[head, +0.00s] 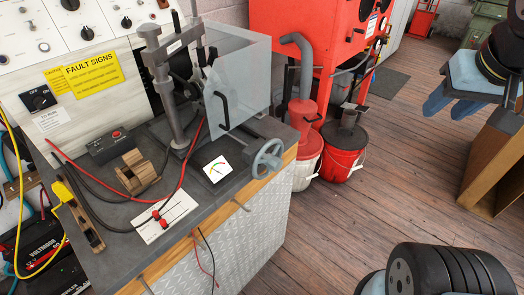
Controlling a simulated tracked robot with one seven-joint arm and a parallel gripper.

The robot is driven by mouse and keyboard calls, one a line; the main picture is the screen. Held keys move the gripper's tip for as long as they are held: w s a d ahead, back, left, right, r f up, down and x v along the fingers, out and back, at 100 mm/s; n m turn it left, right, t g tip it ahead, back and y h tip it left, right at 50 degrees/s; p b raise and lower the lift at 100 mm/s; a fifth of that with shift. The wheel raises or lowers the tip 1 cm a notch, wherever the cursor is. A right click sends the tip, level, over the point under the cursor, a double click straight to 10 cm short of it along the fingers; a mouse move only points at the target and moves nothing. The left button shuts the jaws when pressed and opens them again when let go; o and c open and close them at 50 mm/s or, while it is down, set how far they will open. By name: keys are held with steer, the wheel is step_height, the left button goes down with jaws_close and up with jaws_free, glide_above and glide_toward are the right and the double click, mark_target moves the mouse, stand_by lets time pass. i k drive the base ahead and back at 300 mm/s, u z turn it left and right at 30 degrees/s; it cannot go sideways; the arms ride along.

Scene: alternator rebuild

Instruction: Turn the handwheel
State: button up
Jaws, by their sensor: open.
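The handwheel (268,160) is a small grey spoked wheel. It is at the front right corner of the test bench, just above the wooden edge, and stands clear on its outer side. My gripper (446,108) is at the upper right, with two blue fingers spread apart and nothing seen between them. It is well to the right of the handwheel and does not touch it.
A red bucket (343,155) and red cabinet (300,25) stand behind. Wooden floor (345,220) right of the bench is open.

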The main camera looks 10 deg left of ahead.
mark_target(273, 163)
steer(key=u, duration=0.1)
steer(key=k, duration=1.8)
steer(key=u, duration=1.15)
steer(key=i, duration=1.5)
steer(key=z, duration=0.05)
